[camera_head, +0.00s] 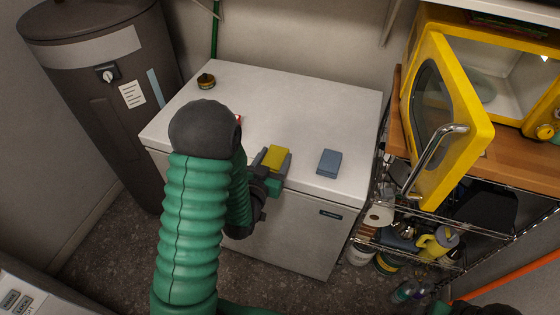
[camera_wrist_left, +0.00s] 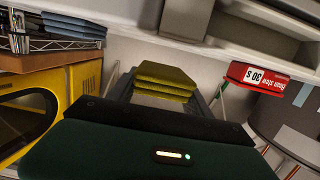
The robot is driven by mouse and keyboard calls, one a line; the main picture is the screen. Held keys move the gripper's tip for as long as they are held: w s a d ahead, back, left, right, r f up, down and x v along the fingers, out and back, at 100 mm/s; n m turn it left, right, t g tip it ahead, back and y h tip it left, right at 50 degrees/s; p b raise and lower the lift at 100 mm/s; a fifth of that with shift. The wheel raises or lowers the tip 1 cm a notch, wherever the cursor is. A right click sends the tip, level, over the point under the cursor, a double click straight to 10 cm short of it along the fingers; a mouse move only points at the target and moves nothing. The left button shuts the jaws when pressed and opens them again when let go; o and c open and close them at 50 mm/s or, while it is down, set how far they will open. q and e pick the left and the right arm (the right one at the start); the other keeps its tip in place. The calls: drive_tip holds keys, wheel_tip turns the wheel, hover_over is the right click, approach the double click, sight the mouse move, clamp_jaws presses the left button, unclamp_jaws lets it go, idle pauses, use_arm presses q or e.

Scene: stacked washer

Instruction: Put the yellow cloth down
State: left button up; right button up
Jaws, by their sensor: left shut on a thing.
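A folded yellow cloth (camera_head: 277,156) is held in my left gripper (camera_head: 273,161) over the front edge of the white chest-shaped appliance (camera_head: 300,105). In the left wrist view the cloth (camera_wrist_left: 165,80) is a layered stack between the two fingers of the gripper (camera_wrist_left: 163,93). I cannot tell whether the cloth touches the white top. A folded blue-grey cloth (camera_head: 329,162) lies on the white top, to the right of the gripper.
A small dark round container (camera_head: 206,82) stands at the back left of the white top, which is mostly clear. A grey tank (camera_head: 100,85) stands left. At right, a yellow microwave with its door (camera_head: 450,120) open stands on a wooden shelf. A red box (camera_wrist_left: 258,76) shows in the wrist view.

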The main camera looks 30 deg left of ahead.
sight(280, 149)
use_arm(q)
drive_tip(key=x, duration=0.4)
drive_tip(key=r+p+x, duration=0.1)
drive_tip(key=x, duration=0.1)
drive_tip(key=shift+w+a+f, duration=0.1)
drive_tip(key=shift+w+a, duration=0.15)
drive_tip(key=shift+a, duration=0.2)
drive_tip(key=f, duration=0.3)
drive_tip(key=shift+w+a+f, duration=0.15)
drive_tip(key=shift+w+f, duration=0.05)
drive_tip(key=shift+f, duration=0.2)
drive_tip(key=o, duration=1.5)
